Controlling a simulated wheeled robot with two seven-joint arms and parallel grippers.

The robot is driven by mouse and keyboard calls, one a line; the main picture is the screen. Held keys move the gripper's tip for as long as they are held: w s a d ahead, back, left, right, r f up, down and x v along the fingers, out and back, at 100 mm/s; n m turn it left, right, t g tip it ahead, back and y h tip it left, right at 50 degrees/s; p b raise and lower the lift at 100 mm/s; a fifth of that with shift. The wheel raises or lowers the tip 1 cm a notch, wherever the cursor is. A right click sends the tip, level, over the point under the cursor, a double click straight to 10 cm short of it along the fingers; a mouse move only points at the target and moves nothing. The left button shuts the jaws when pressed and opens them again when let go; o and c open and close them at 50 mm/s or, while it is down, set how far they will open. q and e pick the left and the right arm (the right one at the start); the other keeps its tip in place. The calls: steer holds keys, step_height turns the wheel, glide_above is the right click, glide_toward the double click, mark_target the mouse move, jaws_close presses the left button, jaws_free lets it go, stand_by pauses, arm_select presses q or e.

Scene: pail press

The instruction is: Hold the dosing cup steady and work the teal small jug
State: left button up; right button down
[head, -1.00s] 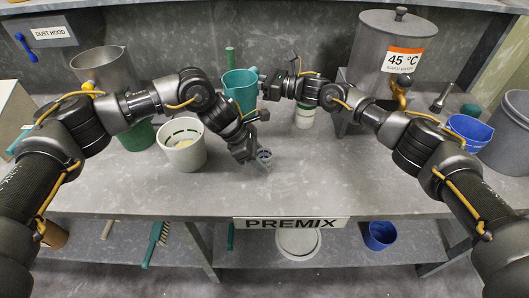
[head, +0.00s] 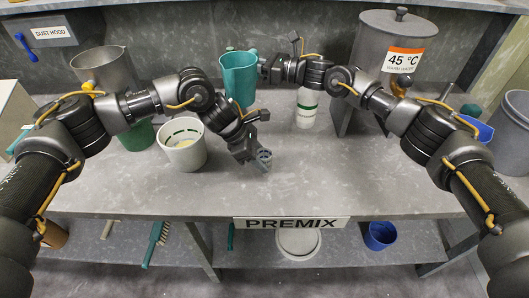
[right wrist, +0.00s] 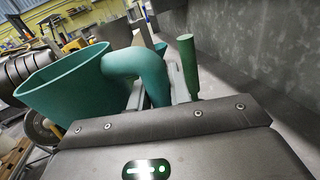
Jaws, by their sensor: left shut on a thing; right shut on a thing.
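The teal small jug (head: 238,82) is upright in the head view, raised above the back of the bench. My right gripper (head: 263,68) is shut on its handle side. The dosing cup (head: 265,155) is small and grey-blue, low over the front middle of the bench. My left gripper (head: 254,158) is shut on it from the left and partly covers it. The cup's contents are too small to tell.
A white pail (head: 183,152) with a green band stands left of the cup, before a green pail (head: 137,136). A white-and-green container (head: 307,108) stands behind, beside the steel tank (head: 385,50). A green rod (right wrist: 188,68) rises behind the jug. The front right bench is clear.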

arm_select(q)
steer(key=o, duration=1.4)
steer(key=v, duration=1.2)
steer(key=shift+d, duration=0.1)
